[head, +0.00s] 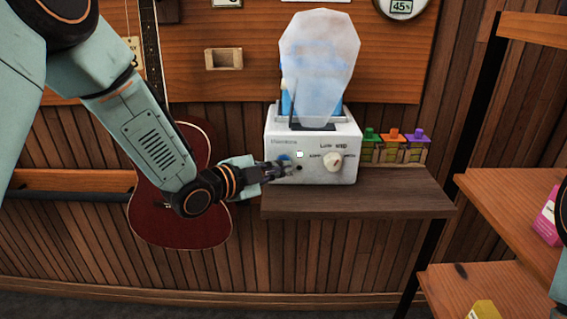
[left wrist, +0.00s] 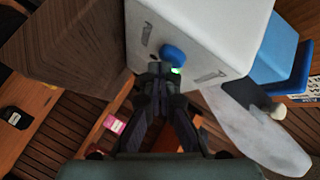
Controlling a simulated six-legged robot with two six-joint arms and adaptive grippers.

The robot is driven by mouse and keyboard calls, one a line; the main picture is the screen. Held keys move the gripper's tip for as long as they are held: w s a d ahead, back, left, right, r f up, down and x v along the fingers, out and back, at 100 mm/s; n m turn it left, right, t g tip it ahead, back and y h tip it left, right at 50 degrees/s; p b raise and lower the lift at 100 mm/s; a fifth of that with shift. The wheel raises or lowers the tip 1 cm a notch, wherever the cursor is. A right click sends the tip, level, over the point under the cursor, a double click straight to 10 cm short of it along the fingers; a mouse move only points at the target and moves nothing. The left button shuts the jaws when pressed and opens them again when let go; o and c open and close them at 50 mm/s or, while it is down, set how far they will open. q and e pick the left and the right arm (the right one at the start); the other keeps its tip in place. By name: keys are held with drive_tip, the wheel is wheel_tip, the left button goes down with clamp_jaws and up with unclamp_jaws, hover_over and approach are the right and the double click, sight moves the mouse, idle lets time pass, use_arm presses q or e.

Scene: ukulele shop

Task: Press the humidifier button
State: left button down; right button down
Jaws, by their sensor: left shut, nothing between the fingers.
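A small green light (head: 300,154) and a white dial (head: 333,162) are on the same front face. My left gripper (head: 286,168) is shut and empty, its tips at the front face beside the button. In the left wrist view the tips (left wrist: 160,69) are just below the button; I cannot tell whether they touch it. My right gripper is out of view.
The shelf (head: 350,198) has free room in front of the humidifier. Small bottles with green, orange and purple tops (head: 396,148) stand to its right. A red ukulele (head: 160,215) hangs behind my left arm. Wooden shelves (head: 500,185) with boxes are at the right.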

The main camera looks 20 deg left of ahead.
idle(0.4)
use_arm(q)
drive_tip(key=shift+s+d, duration=0.25)
drive_tip(key=shift+s, duration=0.6)
drive_tip(key=shift+s+d, duration=0.25)
drive_tip(key=shift+s, duration=0.7)
drive_tip(key=shift+s+d, duration=0.3)
drive_tip(key=shift+s, duration=0.65)
drive_tip(key=shift+s+d, duration=0.25)
drive_tip(key=shift+s, duration=0.7)
